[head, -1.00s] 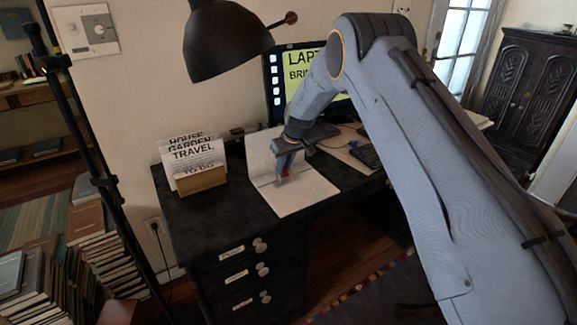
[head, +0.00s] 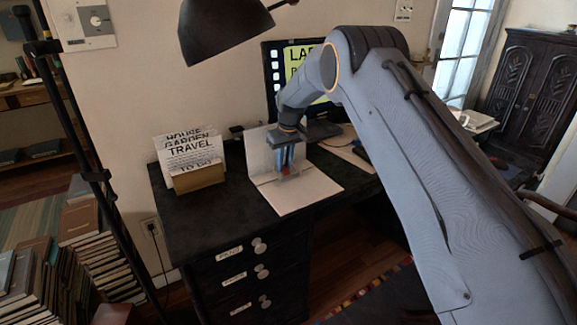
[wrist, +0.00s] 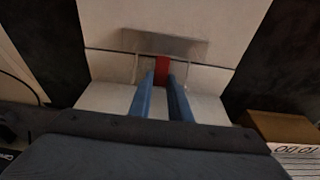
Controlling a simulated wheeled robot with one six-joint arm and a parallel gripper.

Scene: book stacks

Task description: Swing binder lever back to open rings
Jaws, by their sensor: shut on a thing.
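The open white binder (head: 310,195) lies on the dark desk, with one cover standing up behind it. In the wrist view, a grey metal plate (wrist: 165,43) crosses the binder (wrist: 115,100), with a thin pale ring (wrist: 136,68) at each side. The red lever (wrist: 162,68) sits at the middle of the plate, between my blue fingertips. My gripper (head: 287,172) points down over the binder's spine and is shut on the lever. Its fingers also show in the wrist view (wrist: 162,88). The fingers hide part of the lever, and I cannot tell whether the rings are parted.
A card holder (head: 198,180) stands on the desk left of the binder. A black lamp (head: 225,30) hangs above it. A monitor (head: 275,85) stands behind my arm. The desk's front left is clear.

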